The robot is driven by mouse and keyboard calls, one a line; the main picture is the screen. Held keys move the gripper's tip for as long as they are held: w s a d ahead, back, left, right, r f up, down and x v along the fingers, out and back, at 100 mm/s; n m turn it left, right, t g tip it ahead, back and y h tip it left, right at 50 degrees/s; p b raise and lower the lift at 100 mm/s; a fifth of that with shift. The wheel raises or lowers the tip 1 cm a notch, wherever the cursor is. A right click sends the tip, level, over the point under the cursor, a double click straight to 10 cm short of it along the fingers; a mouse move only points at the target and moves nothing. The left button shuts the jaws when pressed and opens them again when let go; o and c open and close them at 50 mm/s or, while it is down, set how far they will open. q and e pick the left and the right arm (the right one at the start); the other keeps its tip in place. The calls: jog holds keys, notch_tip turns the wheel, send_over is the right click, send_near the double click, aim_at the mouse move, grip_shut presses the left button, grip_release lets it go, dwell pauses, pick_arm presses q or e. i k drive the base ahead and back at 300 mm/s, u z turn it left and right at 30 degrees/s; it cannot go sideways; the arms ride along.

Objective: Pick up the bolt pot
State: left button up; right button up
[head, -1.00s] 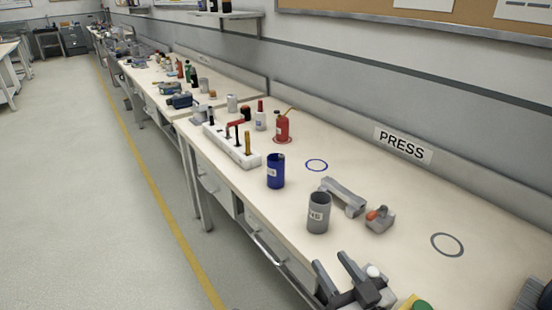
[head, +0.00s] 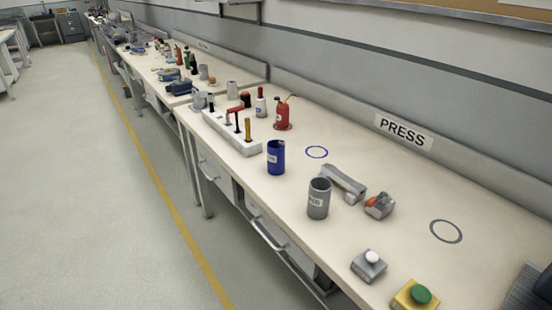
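Two open pots stand upright on the bench. One is a blue pot (head: 276,158) with a small white label that is too small to read. The other is a grey pot (head: 318,200) with a white label, nearer to me; its lettering is not clear. I cannot tell from the labels which is the bolt pot. Neither gripper is in view, and nothing touches either pot.
A blue ring (head: 316,152) and a grey ring (head: 446,231) are marked on the bench top (head: 390,175). A grey clamp-like tool (head: 344,184), a white-button box (head: 369,265), a green-button box (head: 416,296), a white tool rack (head: 232,134) and a red oil can (head: 283,114) stand around.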

aim_at(275, 155)
jog(key=z, duration=0.2)
jog(key=k, duration=0.9)
jog(key=u, duration=1.5)
jog(key=i, duration=1.3)
jog(key=z, duration=0.75)
jog(key=i, duration=0.95)
jog(key=z, duration=1.05)
